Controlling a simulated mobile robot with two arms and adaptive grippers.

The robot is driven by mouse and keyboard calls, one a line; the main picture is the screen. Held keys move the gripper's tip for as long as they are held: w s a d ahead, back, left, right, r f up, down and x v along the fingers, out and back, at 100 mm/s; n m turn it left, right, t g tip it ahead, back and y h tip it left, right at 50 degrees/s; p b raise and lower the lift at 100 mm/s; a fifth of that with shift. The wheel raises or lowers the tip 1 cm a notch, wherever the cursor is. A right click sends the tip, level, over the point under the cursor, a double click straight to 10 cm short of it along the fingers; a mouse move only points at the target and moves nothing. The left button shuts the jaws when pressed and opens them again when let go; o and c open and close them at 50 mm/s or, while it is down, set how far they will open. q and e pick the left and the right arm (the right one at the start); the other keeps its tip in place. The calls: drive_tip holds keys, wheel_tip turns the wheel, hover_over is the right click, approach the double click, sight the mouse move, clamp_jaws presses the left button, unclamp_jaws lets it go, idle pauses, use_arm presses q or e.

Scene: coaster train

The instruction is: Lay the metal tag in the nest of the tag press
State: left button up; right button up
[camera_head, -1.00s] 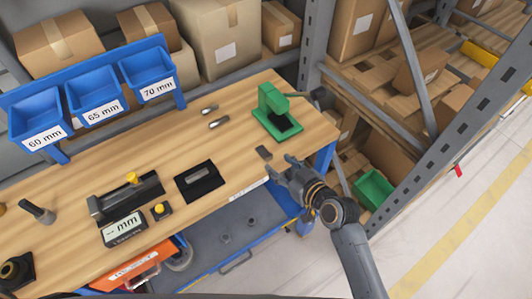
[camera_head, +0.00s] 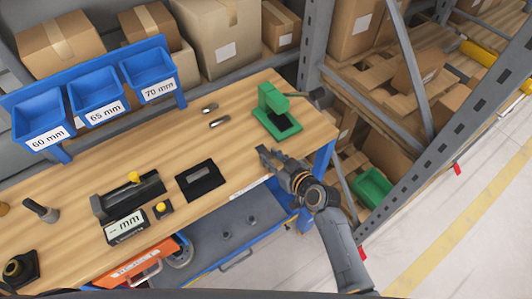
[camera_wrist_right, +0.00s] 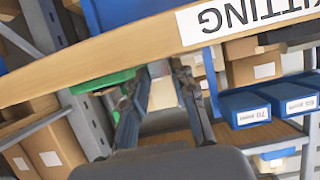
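The green tag press (camera_head: 268,98) stands at the right end of the bench, with a dark bed (camera_head: 284,123) at its foot and a lever at its side. My right gripper (camera_head: 267,157) is low at the bench's front edge, just in front of the press. Its two fingers are apart in the right wrist view (camera_wrist_right: 160,75), and I see nothing held between them. A small dark grey plate, perhaps the metal tag, lay by this spot earlier; the gripper now covers that place, so I cannot make the plate out. My left gripper is out of view.
Two silver pieces (camera_head: 219,122) lie left of the press. A black holder (camera_head: 206,188), a measuring device (camera_head: 135,193) with display, and a yellow-topped button (camera_head: 162,208) stand further left. Blue bins (camera_head: 148,68) line the back. Bare wood lies between holder and press.

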clamp_jaws()
